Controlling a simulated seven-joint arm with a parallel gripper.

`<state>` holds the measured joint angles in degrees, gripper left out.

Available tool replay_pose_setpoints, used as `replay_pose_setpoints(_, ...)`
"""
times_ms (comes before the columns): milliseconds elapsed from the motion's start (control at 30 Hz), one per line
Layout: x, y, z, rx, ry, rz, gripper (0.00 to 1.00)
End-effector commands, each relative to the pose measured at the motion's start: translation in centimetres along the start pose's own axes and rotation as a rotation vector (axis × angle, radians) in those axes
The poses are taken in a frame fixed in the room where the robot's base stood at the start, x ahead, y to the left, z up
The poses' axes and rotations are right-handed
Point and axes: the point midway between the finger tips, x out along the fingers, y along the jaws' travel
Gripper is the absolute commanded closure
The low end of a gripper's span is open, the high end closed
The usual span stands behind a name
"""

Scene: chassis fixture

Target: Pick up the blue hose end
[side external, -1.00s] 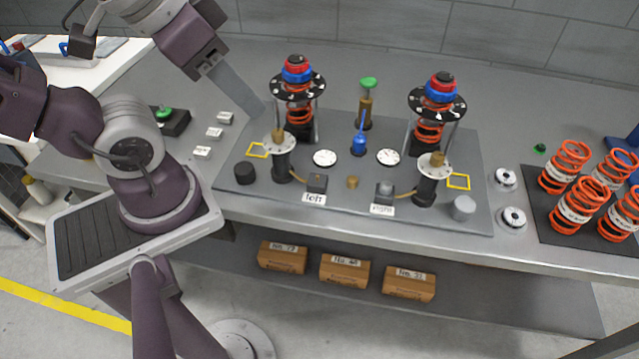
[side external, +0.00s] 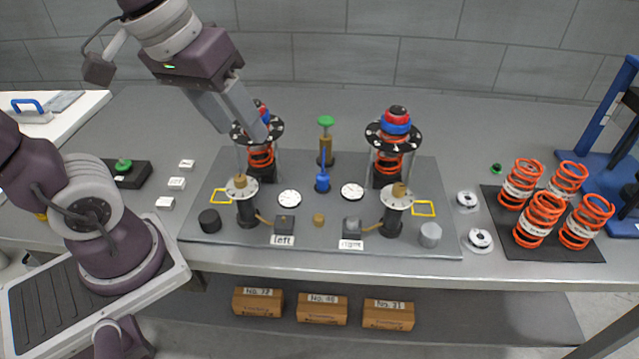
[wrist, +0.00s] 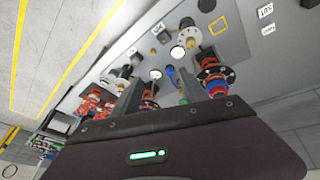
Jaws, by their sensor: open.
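The blue hose end (side external: 322,183) stands upright on the grey fixture plate (side external: 330,247), midway between the two spring assemblies, with a thin blue stem rising from it. In the wrist view a small blue piece (wrist: 170,71), which looks like the hose end, shows between the fingers. My gripper (side external: 262,136) is in front of the left spring assembly (side external: 260,158) in the side view, hiding part of its top, up and to the left of the hose end. In the wrist view my gripper (wrist: 162,76) has its two fingers spread apart with nothing held.
The right spring assembly (side external: 391,150) stands right of the hose end. A brass post with a green top (side external: 326,135) stands just behind it. White dials (side external: 289,198) and black posts (side external: 246,212) stand nearby. Loose orange springs (side external: 541,216) stand on a mat at right.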

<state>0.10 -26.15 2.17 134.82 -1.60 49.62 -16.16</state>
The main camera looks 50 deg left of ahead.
Motion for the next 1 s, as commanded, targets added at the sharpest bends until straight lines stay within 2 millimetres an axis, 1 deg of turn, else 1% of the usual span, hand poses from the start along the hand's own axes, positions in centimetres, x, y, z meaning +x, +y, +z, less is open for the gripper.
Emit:
replay_pose_setpoints(33, 1.8, 0.5, -2.3, -0.137, -0.061, -0.02, 0.49)
replay_pose_setpoints(67, 3.1, 0.7, -3.8, -0.232, -0.087, -0.034, 0.49)
replay_pose_setpoints(100, 5.0, 0.9, -5.6, -0.36, -0.123, -0.059, 0.49)
replay_pose_setpoints(167, 8.4, 1.0, -7.9, -0.545, -0.166, -0.107, 0.49)
replay_pose_setpoints(200, 10.7, 0.9, -9.1, -0.658, -0.188, -0.143, 0.49)
replay_pose_setpoints(267, 14.2, 0.6, -10.4, -0.808, -0.211, -0.197, 0.49)
replay_pose_setpoints(300, 16.2, 0.3, -10.9, -0.89, -0.22, -0.231, 0.49)
replay_pose_setpoints(400, 20.0, -0.4, -11.6, -1.037, -0.229, -0.296, 0.49)
replay_pose_setpoints(533, 22.3, -0.8, -11.7, -1.112, -0.23, -0.329, 0.49)
replay_pose_setpoints(667, 23.9, -1.0, -11.1, -1.117, -0.231, -0.333, 0.49)
replay_pose_setpoints(800, 26.5, -1.1, -10.7, -1.114, -0.232, -0.333, 0.49)
replay_pose_setpoints(900, 28.1, -1.3, -10.2, -1.113, -0.232, -0.332, 0.49)
replay_pose_setpoints(1000, 28.8, -1.4, -10.0, -1.113, -0.229, -0.33, 0.49)
